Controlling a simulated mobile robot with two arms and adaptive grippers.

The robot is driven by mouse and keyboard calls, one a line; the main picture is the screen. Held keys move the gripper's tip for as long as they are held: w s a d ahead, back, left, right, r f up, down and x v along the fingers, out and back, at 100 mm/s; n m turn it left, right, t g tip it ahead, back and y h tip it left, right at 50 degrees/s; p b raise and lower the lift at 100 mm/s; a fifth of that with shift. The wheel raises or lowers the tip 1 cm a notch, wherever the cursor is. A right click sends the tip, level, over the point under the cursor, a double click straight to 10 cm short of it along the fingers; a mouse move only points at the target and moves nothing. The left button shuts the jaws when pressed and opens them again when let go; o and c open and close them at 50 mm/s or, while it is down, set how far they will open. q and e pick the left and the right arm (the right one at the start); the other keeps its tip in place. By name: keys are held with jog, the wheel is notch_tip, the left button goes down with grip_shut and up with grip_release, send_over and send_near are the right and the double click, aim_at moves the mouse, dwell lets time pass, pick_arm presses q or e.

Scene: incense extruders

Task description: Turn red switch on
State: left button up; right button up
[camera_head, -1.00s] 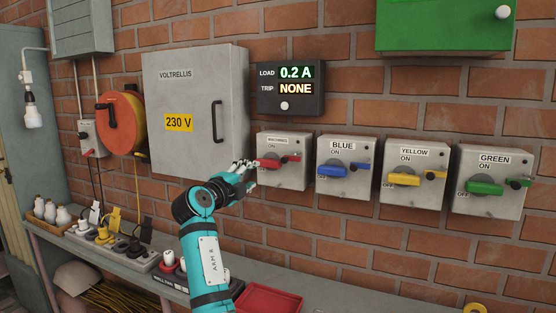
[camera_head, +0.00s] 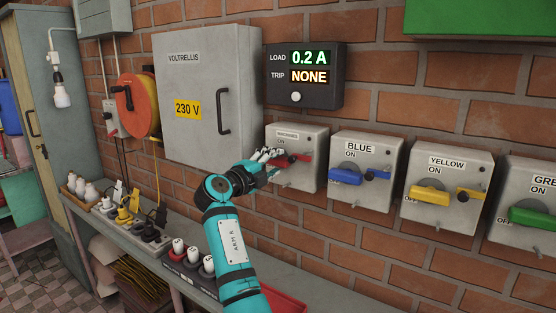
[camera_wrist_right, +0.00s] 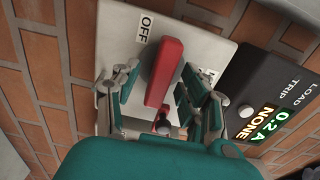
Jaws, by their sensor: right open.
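The red switch (camera_head: 296,157) is a red handle on a grey wall box (camera_head: 312,176), leftmost in the row of switches. In the right wrist view the red handle (camera_wrist_right: 164,72) is large, with one end near the OFF label; the ON label is mostly hidden. My right gripper (camera_head: 270,158) is at the left side of this box. In the wrist view my right gripper (camera_wrist_right: 158,88) is open, with fingers on both sides of the handle. I cannot tell whether they touch it. My left gripper is not in view.
Blue (camera_head: 345,176), yellow (camera_head: 430,195) and green (camera_head: 530,217) switches are to the right. A display (camera_head: 303,75) above reads load 0.2 A, trip NONE. A grey cabinet (camera_head: 190,120) is at left. Plugs and sockets stand on the shelf (camera_head: 300,288) below.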

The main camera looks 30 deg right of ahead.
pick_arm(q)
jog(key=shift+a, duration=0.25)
pick_arm(e)
jog(key=shift+a, duration=0.15)
jog(key=shift+c, duration=0.9)
grip_shut()
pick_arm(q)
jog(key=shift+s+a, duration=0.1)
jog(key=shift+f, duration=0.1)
